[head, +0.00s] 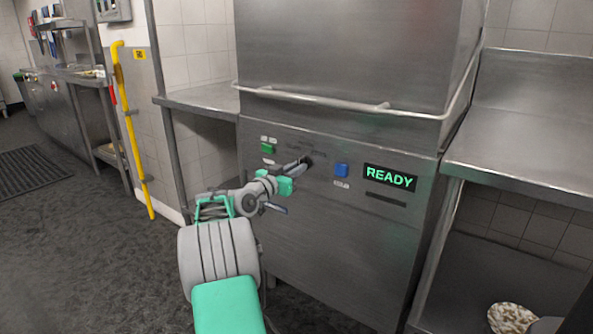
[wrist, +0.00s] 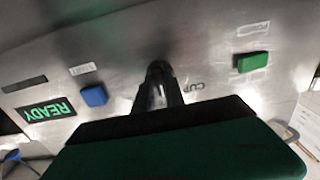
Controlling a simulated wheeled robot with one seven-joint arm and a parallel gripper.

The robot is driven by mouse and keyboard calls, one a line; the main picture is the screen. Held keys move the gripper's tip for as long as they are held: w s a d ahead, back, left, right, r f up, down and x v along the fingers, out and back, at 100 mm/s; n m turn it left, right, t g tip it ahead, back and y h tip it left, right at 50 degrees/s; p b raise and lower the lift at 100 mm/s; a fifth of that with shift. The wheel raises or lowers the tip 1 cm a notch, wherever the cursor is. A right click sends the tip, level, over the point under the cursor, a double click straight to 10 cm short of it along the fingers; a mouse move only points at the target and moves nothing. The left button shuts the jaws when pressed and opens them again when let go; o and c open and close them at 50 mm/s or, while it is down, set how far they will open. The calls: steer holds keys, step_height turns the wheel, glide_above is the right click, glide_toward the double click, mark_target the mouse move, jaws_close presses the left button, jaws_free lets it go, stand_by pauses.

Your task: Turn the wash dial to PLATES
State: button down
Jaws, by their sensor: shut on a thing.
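The wash dial (wrist: 158,72) is a dark knob on the steel front of the dishwasher (head: 330,240). In the head view the dial (head: 308,160) is mostly hidden by my gripper (head: 300,165). My gripper is at the panel, shut on the dial; it also shows in the wrist view (wrist: 160,95). The wrist view is upside down, with a partly covered label reading CUPS beside the dial. The PLATES label cannot be read, and I cannot tell which setting the dial points to.
A green button (head: 267,148) is left of the dial and a blue button (head: 342,170) right of it. A lit display (head: 390,177) reads READY. A bar handle (head: 320,104) runs across above the panel. Steel counters flank the machine (head: 530,150). A yellow pole (head: 133,130) stands at left.

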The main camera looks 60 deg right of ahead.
steer(key=c, duration=1.4)
jaws_free()
steer(key=w+a+p, duration=0.1)
steer(key=a, duration=0.6)
steer(key=shift+w+a, duration=0.15)
steer(key=shift+a, duration=0.25)
